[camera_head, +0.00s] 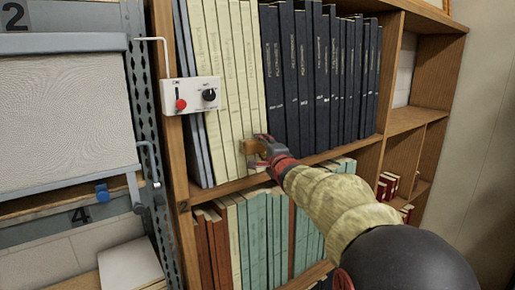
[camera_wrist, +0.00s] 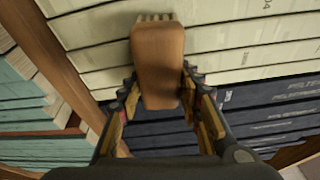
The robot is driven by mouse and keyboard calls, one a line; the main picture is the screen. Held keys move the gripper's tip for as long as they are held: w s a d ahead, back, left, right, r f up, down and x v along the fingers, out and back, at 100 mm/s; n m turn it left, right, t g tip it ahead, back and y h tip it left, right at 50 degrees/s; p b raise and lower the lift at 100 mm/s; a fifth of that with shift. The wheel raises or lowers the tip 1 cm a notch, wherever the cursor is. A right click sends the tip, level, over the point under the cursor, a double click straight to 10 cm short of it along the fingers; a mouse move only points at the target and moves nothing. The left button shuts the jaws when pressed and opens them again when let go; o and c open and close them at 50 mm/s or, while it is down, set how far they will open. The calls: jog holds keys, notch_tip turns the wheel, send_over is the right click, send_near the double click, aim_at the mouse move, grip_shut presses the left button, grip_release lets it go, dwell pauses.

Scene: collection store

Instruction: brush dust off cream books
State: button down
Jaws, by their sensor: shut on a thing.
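The cream books (camera_head: 232,75) stand upright in a row on the upper shelf, left of the dark blue books. They fill the upper part of the wrist view (camera_wrist: 210,30). My gripper (camera_head: 265,153) is shut on a brush with a brown wooden handle (camera_wrist: 157,65). The brush's pale bristles (camera_wrist: 155,17) point at the cream spines near their lower ends; whether they touch I cannot tell. In the head view the brush (camera_head: 250,147) shows small at the cream books' lower right. No dust can be made out clearly on the spines.
Dark blue books (camera_head: 315,80) stand right of the cream ones. A white control box (camera_head: 192,95) with a red knob sticks out in front of the left upright.

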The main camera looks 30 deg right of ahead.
aim_at(255, 149)
jog(key=shift+d, duration=1.75)
jog(key=d, duration=0.3)
jog(key=shift+s+d+r, duration=0.1)
jog(key=shift+d+r, duration=0.1)
jog(key=shift+d, duration=0.1)
jog(key=shift+d+f, duration=0.2)
jog(key=shift+d, duration=0.35)
jog(key=shift+a, duration=2.25)
jog(key=shift+a+b, duration=1.4)
jog(key=shift+a, duration=2.1)
